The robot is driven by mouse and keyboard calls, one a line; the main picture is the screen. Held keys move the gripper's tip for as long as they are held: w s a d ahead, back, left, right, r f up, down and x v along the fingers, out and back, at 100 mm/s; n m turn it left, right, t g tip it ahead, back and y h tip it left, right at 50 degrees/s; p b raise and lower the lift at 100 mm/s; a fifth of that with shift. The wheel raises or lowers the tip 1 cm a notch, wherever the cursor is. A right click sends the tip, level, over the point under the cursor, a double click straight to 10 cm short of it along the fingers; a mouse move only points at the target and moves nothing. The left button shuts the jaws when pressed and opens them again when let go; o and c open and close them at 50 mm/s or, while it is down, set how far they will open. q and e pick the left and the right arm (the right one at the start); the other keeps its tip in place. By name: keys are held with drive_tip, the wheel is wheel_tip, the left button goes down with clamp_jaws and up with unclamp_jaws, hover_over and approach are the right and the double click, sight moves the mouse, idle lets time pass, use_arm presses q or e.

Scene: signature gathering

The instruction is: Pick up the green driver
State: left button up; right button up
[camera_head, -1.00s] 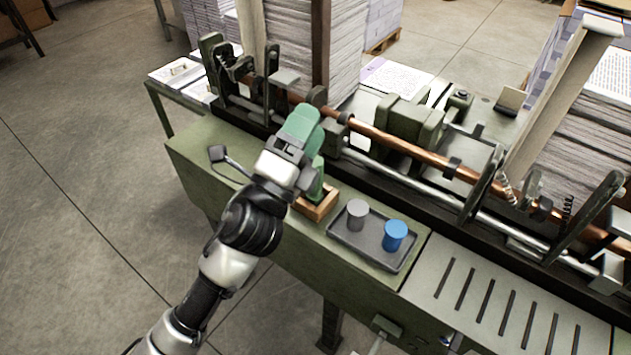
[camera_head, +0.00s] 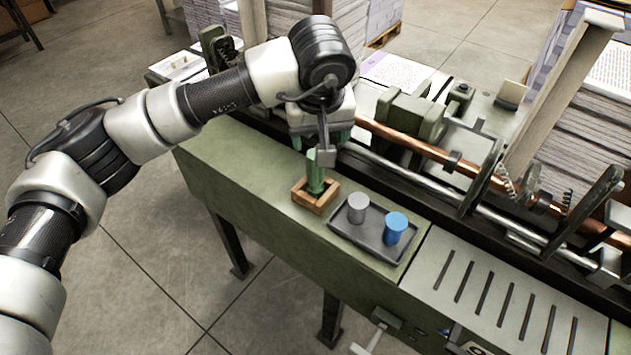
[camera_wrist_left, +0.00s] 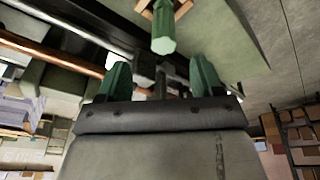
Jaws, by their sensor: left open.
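The green driver (camera_head: 315,172) stands upright in a small wooden box (camera_head: 316,205) on the green machine bench. My left gripper (camera_head: 326,139) comes in from the left and is above and just behind the driver, with its green fingers apart and nothing between them. In the left wrist view the green driver (camera_wrist_left: 163,32) shows end-on beyond the open fingers (camera_wrist_left: 160,80), apart from them. The head view does not clearly show how far the fingers are from it. My right gripper is not in view.
A dark tray (camera_head: 372,243) beside the wooden box holds a grey cylinder (camera_head: 358,208) and a blue cylinder (camera_head: 395,228). Behind the box run a copper rod (camera_head: 420,150) and machine parts. A slotted plate (camera_head: 490,300) lies at the right. The bench front left is clear.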

sight(314, 150)
use_arm(q)
drive_tip(key=shift+y, duration=0.3)
drive_tip(key=x, duration=0.1)
drive_tip(key=p+x, duration=0.1)
drive_tip(key=x, duration=0.3)
drive_tip(key=shift+w+a+f+p, duration=0.15)
drive_tip(key=shift+w+a+p, duration=0.15)
drive_tip(key=shift+p, duration=0.05)
drive_tip(key=shift+f, duration=0.25)
drive_tip(key=x, duration=0.1)
drive_tip(key=p+x, duration=0.2)
drive_tip(key=shift+d+f, duration=0.25)
drive_tip(key=shift+w+f, duration=0.15)
drive_tip(key=shift+f, duration=0.4)
drive_tip(key=c, duration=1)
drive_tip(key=shift+r, duration=0.15)
